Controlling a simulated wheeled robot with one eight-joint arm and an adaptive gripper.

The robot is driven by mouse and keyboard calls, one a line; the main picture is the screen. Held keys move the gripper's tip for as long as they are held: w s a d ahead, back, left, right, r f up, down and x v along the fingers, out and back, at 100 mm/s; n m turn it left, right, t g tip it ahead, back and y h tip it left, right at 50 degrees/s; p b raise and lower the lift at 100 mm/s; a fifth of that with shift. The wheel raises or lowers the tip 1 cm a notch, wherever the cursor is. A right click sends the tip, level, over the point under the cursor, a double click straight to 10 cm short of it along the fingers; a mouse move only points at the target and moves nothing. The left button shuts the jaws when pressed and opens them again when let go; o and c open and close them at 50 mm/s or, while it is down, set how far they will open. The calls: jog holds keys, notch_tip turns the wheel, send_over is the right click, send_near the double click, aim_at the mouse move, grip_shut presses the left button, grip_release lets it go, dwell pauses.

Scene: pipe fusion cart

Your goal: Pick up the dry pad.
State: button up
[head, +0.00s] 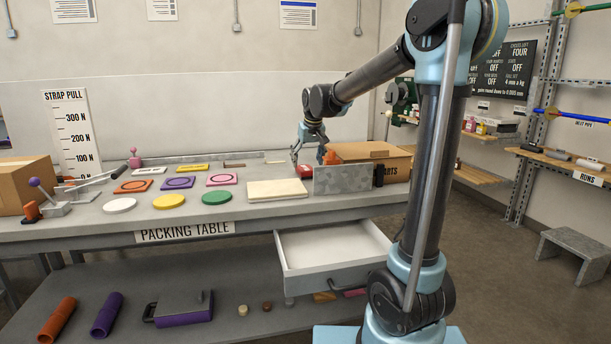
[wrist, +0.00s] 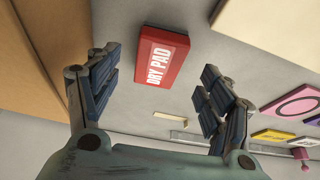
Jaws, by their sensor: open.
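The dry pad (wrist: 160,57) is a red block with a white label reading "DRY PAD". It lies on the grey table top, and in the head view (head: 304,172) it shows small and partly covered by the grey panel. My gripper (wrist: 162,85) is open, with its two fingers apart on either side of the pad in the wrist view. Nothing is between the fingers' pads in contact. In the head view my gripper (head: 308,152) hangs above the pad near the table's back. The exact height gap cannot be told.
A cardboard box (head: 370,151) stands just right of the pad, with a grey speckled panel (head: 342,180) in front. A cream slab (head: 277,190) lies to the left. Several coloured discs and square plates lie farther left. An open drawer (head: 333,246) juts out below the table.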

aim_at(305, 168)
jog(key=x, duration=0.4)
jog(key=shift+w+a+r, duration=0.1)
jog(key=shift+w+r, duration=0.1)
jog(key=shift+w, duration=0.15)
jog(key=shift+w+f, duration=0.2)
jog(key=shift+f, duration=0.35)
jog(key=shift+c, duration=0.5)
jog(key=c, duration=1)
